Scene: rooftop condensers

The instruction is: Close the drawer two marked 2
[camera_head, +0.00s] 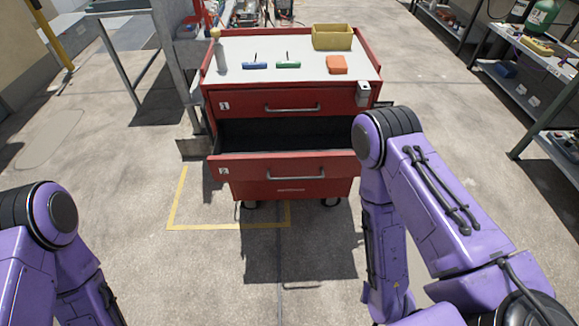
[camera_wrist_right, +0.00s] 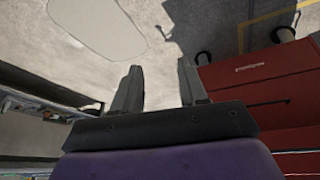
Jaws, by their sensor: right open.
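The drawer marked 2 (camera_head: 285,168) is the lower drawer of a red tool cabinet. It stands pulled out, with its dark inside showing and a grey bar handle (camera_head: 295,175) on its front. The drawer marked 1 (camera_head: 250,105) above it is shut. My right gripper (camera_wrist_right: 159,66) is open and empty in the right wrist view, with bare floor between its fingers. The red cabinet front (camera_wrist_right: 255,85) is to the right of the fingers there, apart from them. In the head view my right arm stands right of the drawer, its gripper not showing. My left gripper is out of view.
On the cabinet top (camera_head: 230,50) are a yellow bin (camera_head: 332,37), an orange block (camera_head: 336,64), blue and green tools, and a bottle (camera_head: 219,50). A metal frame stands left. Loaded shelves (camera_head: 540,70) stand at right. The floor before the cabinet is clear.

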